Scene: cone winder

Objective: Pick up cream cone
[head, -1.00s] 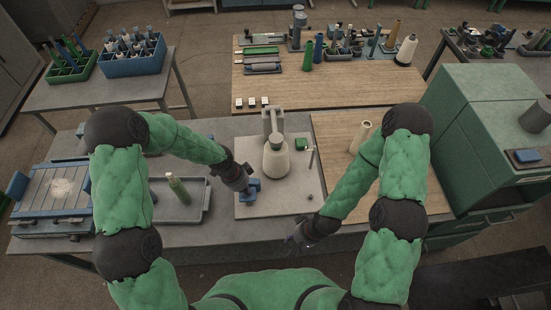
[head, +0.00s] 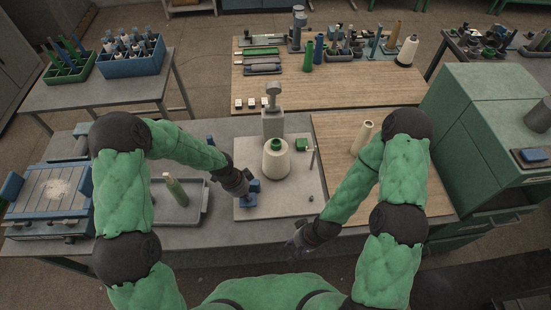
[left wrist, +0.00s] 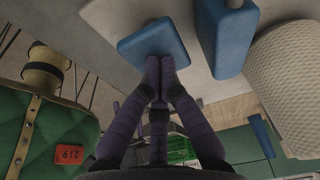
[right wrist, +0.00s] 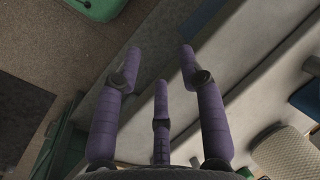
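The cream cone (head: 277,163) with a green top stands upright on the winder's pale base plate (head: 245,208), in front of the grey post (head: 272,120). Its textured side also shows at the right of the left wrist view (left wrist: 297,80) and at the lower right of the right wrist view (right wrist: 287,152). My left gripper (head: 245,190) is left of and nearer than the cone, at a blue lever block (head: 254,197). Its fingertips (left wrist: 160,68) are together against or just over the blue block; exact contact is unclear. My right gripper (right wrist: 161,52) is open and empty at the table's front edge.
A grey tray (head: 203,208) with an olive-green bottle (head: 178,190) is left of the plate. A tan tube (head: 362,137) stands on the wooden board to the right. A small green block (head: 302,144) sits right of the cone. A green cabinet (head: 490,130) stands far right.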

